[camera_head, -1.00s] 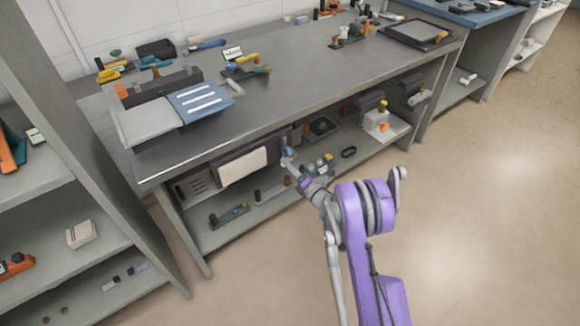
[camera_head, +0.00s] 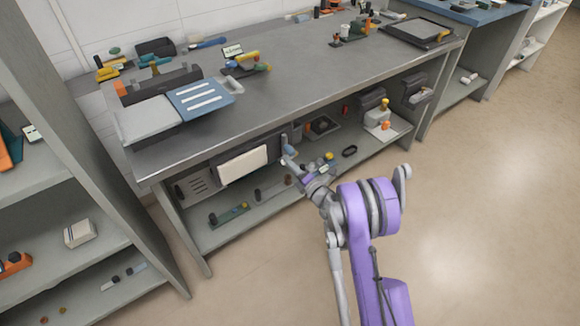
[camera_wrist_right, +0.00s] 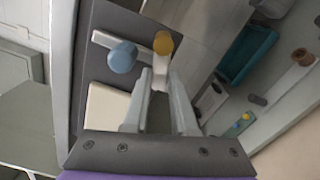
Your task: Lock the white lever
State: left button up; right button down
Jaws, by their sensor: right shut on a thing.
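The white lever (camera_wrist_right: 104,40) is a pale bar on a dark grey panel (camera_wrist_right: 98,68) in the right wrist view. A round blue knob (camera_wrist_right: 122,57) sits in front of the bar, and a yellow-capped post (camera_wrist_right: 163,43) stands at its right end. My right gripper (camera_wrist_right: 160,78) has its fingers on either side of this post and is shut on it. The post seems to be part of the lever, but the fingers hide the join. In the head view my right gripper (camera_head: 291,163) reaches the lower shelf, beside a grey unit with a cream panel (camera_head: 243,165). My left gripper is out of view.
The steel benchtop (camera_head: 290,85) overhangs the lower shelf (camera_head: 228,225). Small parts stand around my gripper, with a black ring (camera_head: 349,151) to the right. A shelf rack (camera_head: 100,140) stands at left. The floor (camera_head: 480,220) at right is clear.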

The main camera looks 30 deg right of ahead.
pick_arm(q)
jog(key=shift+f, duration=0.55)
pick_arm(e)
jog(key=shift+r+m, duration=0.3)
jog(key=shift+m, duration=0.7)
jog(key=c, duration=0.7)
grip_release()
jog(key=shift+a, duration=0.1)
